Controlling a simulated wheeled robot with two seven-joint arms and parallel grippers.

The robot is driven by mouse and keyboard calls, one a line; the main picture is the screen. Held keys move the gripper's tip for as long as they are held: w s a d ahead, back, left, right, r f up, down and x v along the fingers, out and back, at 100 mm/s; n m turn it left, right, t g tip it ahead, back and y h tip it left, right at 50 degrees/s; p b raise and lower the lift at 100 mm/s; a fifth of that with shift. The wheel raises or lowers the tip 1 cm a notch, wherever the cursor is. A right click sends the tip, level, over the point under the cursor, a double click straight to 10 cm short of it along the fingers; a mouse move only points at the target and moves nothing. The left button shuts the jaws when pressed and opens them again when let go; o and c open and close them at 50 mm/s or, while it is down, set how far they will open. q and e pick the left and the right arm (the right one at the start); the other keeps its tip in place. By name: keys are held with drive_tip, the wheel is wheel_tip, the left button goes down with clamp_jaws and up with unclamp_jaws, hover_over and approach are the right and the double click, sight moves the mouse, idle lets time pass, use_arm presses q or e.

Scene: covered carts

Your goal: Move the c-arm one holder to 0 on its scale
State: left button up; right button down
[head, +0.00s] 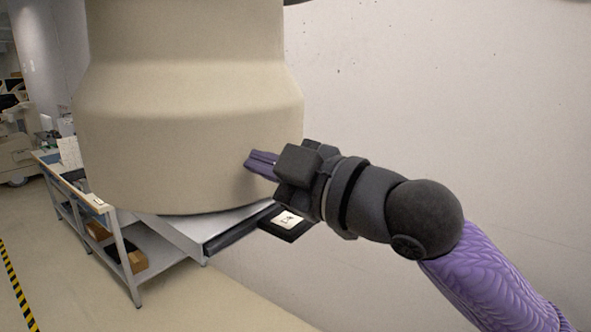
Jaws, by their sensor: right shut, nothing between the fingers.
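A large beige rounded housing (185,140), which looks like the c-arm's end, fills the upper left and middle of the head view. My right gripper (250,163) is shut and empty, its purple fingers pointing left at the housing's right side. The fingertips overlap the housing in the picture; I cannot tell whether they touch it. The c-arm's scale cannot be made out. My left gripper is out of view.
A flat grey surface (205,228) and a black piece with a white label (287,222) show below the housing. A workbench (125,245) with boxes on its lower shelf stands left. A pale wall (450,100) is at right. Yellow-black tape (17,290) marks open floor.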

drive_tip(key=shift+w+a+f+p, duration=0.15)
drive_tip(key=shift+w+a+p, duration=0.15)
drive_tip(key=shift+a+p, duration=0.25)
idle(1.6)
drive_tip(key=v, duration=0.5)
drive_tip(key=shift+w+b, duration=0.1)
drive_tip(key=shift+b, duration=0.25)
idle(0.4)
